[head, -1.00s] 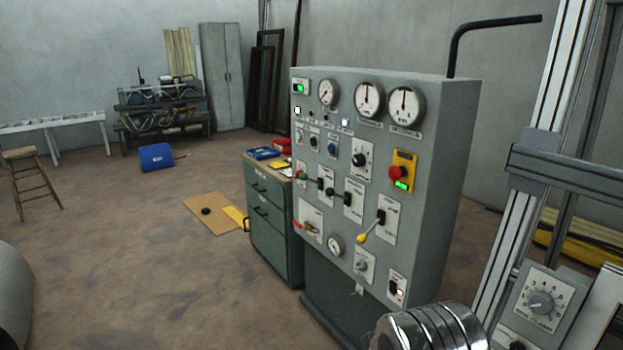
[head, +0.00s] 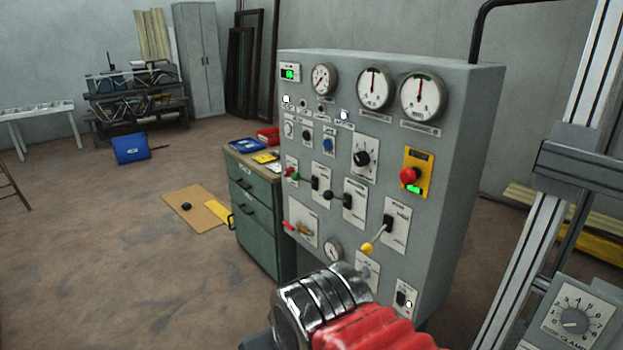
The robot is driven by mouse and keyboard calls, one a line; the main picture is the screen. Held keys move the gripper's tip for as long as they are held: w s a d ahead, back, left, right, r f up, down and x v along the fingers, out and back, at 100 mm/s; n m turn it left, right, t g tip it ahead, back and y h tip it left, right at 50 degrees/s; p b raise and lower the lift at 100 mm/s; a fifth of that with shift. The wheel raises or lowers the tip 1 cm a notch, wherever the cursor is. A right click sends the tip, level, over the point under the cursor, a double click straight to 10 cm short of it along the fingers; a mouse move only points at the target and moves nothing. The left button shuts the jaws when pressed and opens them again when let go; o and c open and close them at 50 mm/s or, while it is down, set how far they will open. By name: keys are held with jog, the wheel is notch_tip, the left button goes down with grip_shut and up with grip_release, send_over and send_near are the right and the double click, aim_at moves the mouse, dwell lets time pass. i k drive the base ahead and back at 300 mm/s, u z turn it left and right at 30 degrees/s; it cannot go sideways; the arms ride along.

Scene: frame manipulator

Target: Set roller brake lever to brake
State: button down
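The grey control panel (head: 461,150) stands ahead of me. On its lower right plate, a lever with a yellow knob (head: 367,248) slants down and to the left from a black pivot. To its left, a lever with a dark ball knob (head: 328,195) sticks out to the left. A red-handled lever (head: 289,226) sits lower left. The labels are too small to read, so I cannot tell which is the roller brake lever. My arm's ringed metal and red ribbed part rises at the bottom centre, in front of the panel's lower edge. My gripper's fingers do not show.
A red stop button (head: 408,175) on a yellow plate is above the yellow-knobbed lever. A green drawer cabinet (head: 252,205) stands left of the panel. A metal frame (head: 560,170) with a dial box (head: 578,318) is on the right. Open floor lies left.

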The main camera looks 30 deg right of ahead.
aim_at(328, 195)
jog(key=z, duration=0.1)
jog(key=i, duration=1.25)
jog(key=z, duration=0.3)
